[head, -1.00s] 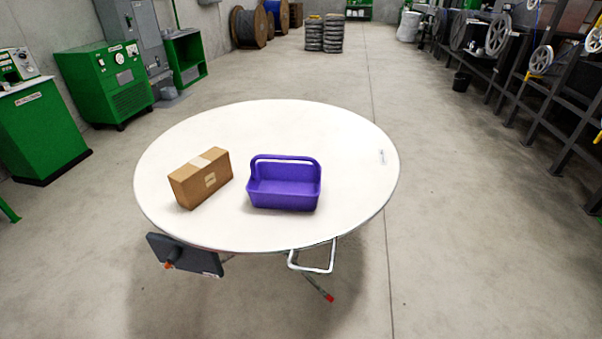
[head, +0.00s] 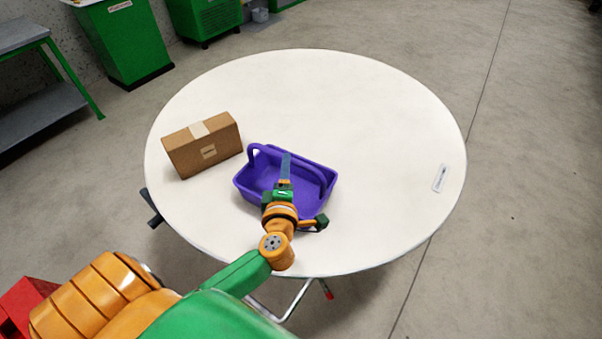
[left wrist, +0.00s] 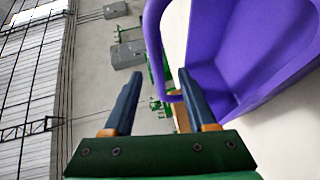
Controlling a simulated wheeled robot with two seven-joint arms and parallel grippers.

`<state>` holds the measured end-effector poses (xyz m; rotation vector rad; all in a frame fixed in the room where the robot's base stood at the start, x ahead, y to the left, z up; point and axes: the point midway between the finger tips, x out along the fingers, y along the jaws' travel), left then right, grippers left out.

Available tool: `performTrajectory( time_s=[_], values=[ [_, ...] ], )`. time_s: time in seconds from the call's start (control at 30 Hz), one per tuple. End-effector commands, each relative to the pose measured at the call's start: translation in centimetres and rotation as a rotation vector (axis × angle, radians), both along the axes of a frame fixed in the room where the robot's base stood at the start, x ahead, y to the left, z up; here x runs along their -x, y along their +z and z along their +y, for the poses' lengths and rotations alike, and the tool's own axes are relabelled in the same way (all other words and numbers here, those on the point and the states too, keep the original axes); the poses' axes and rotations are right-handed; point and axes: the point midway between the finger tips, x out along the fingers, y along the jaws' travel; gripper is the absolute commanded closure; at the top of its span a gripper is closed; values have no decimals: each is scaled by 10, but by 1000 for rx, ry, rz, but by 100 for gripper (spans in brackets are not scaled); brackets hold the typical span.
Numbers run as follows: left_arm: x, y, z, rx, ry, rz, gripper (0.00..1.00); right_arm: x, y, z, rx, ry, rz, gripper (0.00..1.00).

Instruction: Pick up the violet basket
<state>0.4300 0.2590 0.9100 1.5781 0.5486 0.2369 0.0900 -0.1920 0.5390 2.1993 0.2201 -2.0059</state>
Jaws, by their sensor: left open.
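The violet basket (head: 258,180) stands upright on the white round table (head: 370,120), near its front edge. Its raised arched handle shows in the head view. My left gripper (head: 286,163) is over the basket, and its arm covers part of the basket's front. In the left wrist view the basket (left wrist: 265,50) fills the right side. My left gripper (left wrist: 160,95) is open there, its two dark fingers apart. The violet handle shows in the gap between the fingers and passes behind the right finger; I cannot tell its exact depth. My right gripper is not in view.
A brown cardboard box (head: 203,144) stands on the table just left of the basket. A small white label (head: 440,178) lies near the right edge. Green machines and a grey bench (head: 35,95) stand beyond the left.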

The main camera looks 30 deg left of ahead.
Motion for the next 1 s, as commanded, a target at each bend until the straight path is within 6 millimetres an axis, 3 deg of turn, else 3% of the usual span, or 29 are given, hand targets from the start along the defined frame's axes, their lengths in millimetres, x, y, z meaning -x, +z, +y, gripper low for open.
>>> performTrajectory(
  time_s=[0.23, 0.5, 0.57, 0.73, 1.0],
  values=[
    [-41, -7, 23, -4, 0, -1, 43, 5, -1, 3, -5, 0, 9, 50],
    [-48, -8, 28, -3, -1, 1, 43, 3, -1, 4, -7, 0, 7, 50],
    [-48, -8, 27, -3, -1, 1, 54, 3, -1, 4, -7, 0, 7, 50],
    [-47, -8, 27, -3, -1, 1, 100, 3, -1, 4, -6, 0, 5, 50],
    [-47, -8, 27, -3, -1, 1, 100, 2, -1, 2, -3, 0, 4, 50]
  ],
)
